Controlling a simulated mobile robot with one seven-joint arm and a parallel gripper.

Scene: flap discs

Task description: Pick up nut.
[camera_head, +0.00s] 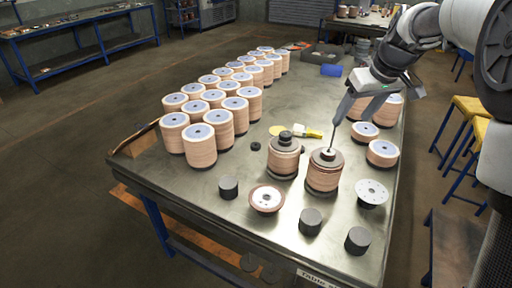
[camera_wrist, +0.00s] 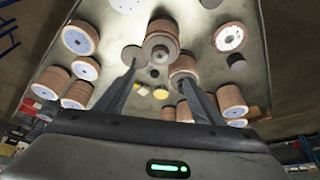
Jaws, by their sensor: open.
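My gripper (camera_head: 336,138) hangs above the right spindle stack, its tip close to the top of that stack in the head view. In the wrist view my gripper (camera_wrist: 160,72) has its two fingers spread wide, with nothing held between them. The right stack (camera_head: 323,177) of brown discs carries a grey cap with a small light centre. The left stack (camera_head: 284,161) has a dark nut-like piece (camera_head: 285,137) on top. A small dark round piece (camera_head: 255,146) lies on the table left of the stacks. I cannot tell which piece is the nut.
Rows of tall disc stacks (camera_head: 210,112) fill the table's left and back. Dark cylinders (camera_head: 311,221), a brown-rimmed disc (camera_head: 267,199) and a white disc (camera_head: 371,193) stand near the front. Shorter disc stacks (camera_head: 382,154) are at the right. A yellow piece (camera_head: 277,130) lies behind the spindles.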

